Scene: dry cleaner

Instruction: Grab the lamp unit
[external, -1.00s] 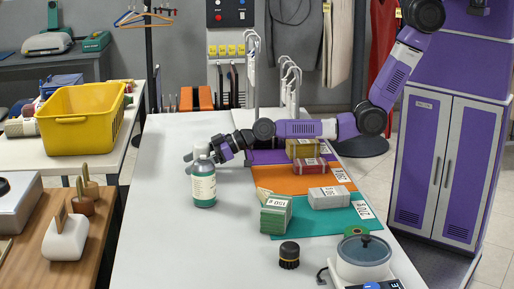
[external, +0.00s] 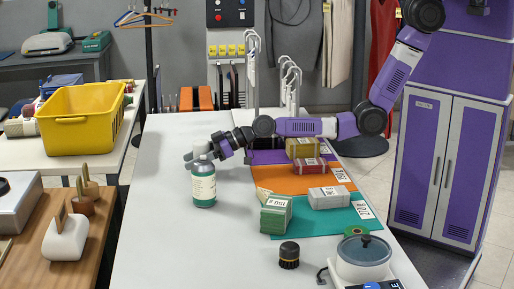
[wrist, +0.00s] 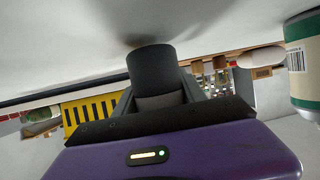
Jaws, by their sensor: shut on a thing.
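In the wrist view my gripper (wrist: 158,98) is shut on a dark grey cylinder (wrist: 150,68), which appears to be the lamp unit. Its far end is close to the white table surface, with a soft shadow there; I cannot tell whether it touches. In the external view my gripper (external: 189,158) is low over the table, just behind a green bottle (external: 204,189) with a white label and grey cap. The bottle also shows at the right edge of the wrist view (wrist: 303,70).
Right of the gripper lie coloured mats with labelled blocks, including a green stack (external: 275,215) and a grey block (external: 329,198). A small black cylinder (external: 289,256) and a lidded pot (external: 363,258) stand nearer. The table's left part (external: 160,220) is clear.

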